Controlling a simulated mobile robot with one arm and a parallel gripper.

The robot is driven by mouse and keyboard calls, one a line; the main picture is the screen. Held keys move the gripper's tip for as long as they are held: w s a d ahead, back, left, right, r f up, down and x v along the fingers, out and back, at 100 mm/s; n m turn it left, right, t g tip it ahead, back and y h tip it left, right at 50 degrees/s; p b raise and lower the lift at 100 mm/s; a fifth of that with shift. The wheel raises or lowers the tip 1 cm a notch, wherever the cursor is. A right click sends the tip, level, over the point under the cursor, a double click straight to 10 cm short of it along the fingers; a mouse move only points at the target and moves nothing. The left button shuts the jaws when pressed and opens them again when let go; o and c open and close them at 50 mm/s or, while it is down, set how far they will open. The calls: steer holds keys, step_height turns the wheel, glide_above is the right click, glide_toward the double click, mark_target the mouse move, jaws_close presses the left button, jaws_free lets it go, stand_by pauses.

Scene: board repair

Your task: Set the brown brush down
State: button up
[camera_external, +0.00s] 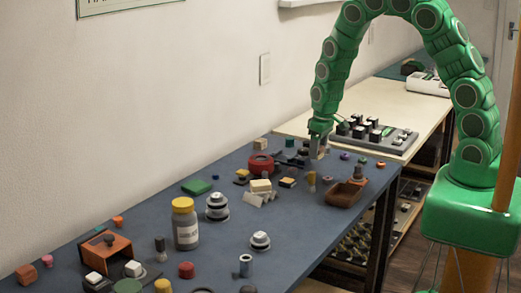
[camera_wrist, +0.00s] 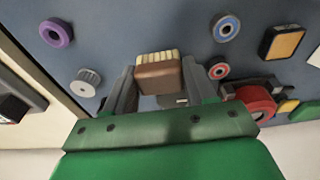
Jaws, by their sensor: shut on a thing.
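The brown brush (camera_wrist: 159,76), a brown block with pale cream bristles, sits between the two fingers of my gripper (camera_wrist: 160,70) in the wrist view. The fingers are shut on its sides, and the bristles point to the top of the picture. In the external view my gripper (camera_external: 319,146) points down over the far end of the blue worktable (camera_external: 265,214). The brush is too small to make out clearly there. I cannot tell whether it touches the table.
A red round part (camera_external: 261,163) lies left of my gripper, and a brown tray (camera_external: 346,192) stands to its right, nearer the camera. A purple ring (camera_wrist: 56,32) and a grey toothed wheel (camera_wrist: 85,81) lie close by. A pale bench (camera_external: 413,105) adjoins behind.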

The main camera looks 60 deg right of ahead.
mark_target(321, 148)
steer(key=shift+w+f, duration=0.25)
steer(key=shift+f, duration=1.6)
steer(key=shift+s+f, duration=0.1)
steer(key=shift+f, duration=0.05)
steer(key=o, duration=1.1)
steer(key=r, duration=0.7)
steer(key=s+r, duration=0.1)
steer(key=r, duration=0.3)
steer(key=shift+s+r, duration=0.1)
steer(key=shift+r, duration=0.25)
steer(key=shift+s+r, duration=0.1)
steer(key=shift+r, duration=0.25)
